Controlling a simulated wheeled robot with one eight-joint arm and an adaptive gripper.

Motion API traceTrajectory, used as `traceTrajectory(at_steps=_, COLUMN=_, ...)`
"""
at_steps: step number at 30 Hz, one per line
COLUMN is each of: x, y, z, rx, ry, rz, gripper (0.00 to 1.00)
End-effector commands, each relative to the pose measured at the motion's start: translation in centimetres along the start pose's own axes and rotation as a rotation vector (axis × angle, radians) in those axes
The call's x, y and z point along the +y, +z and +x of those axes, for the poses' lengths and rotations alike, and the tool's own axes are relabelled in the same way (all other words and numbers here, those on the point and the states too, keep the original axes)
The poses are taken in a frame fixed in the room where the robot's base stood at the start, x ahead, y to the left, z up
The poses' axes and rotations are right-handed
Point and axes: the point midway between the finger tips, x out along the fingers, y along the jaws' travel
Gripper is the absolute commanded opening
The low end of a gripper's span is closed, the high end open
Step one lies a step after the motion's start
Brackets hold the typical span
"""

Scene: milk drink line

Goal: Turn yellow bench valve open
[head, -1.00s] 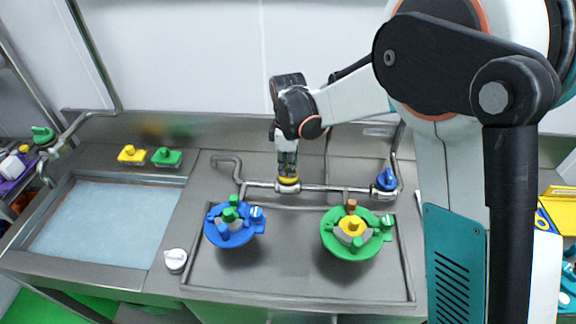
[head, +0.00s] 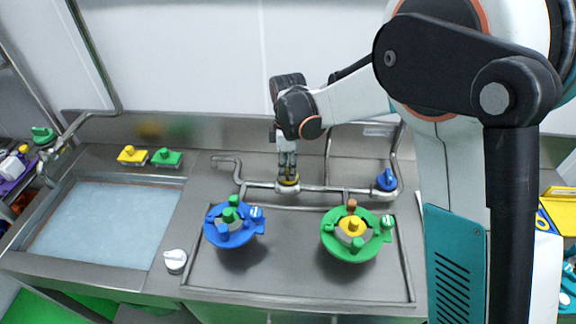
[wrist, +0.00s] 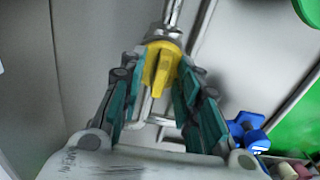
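The yellow bench valve (head: 289,181) sits on the pipe at the back of the steel bench, and my gripper (head: 288,172) points down onto it. In the wrist view the yellow handle (wrist: 161,66) lies between the teal-padded fingertips of my gripper (wrist: 160,78). The fingers lean in towards the handle and appear shut on it, with a pad close against each side. In the head view the fingers partly hide the handle.
A blue valve (head: 387,180) sits on the same pipe at the right. A blue round fixture (head: 231,241) and a green one (head: 346,253) stand in front on the bench. A white knob (head: 175,260) is at the front left, near the basin (head: 104,222).

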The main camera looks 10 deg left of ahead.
Motion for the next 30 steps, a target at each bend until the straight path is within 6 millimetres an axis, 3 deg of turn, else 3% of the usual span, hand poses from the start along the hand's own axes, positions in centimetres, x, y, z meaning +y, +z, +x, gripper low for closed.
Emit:
traceTrajectory(at_steps=11, x=0.0, y=0.0, z=-1.0, rx=0.0, ry=-0.001, rz=0.001, gripper=0.31)
traceTrajectory(at_steps=24, x=0.0, y=0.0, z=-9.3, rx=0.0, ry=-0.001, rz=0.001, gripper=0.31)
traceTrajectory(at_steps=30, x=0.0, y=0.0, z=-11.5, rx=0.0, ry=-0.001, rz=0.0, gripper=0.31)
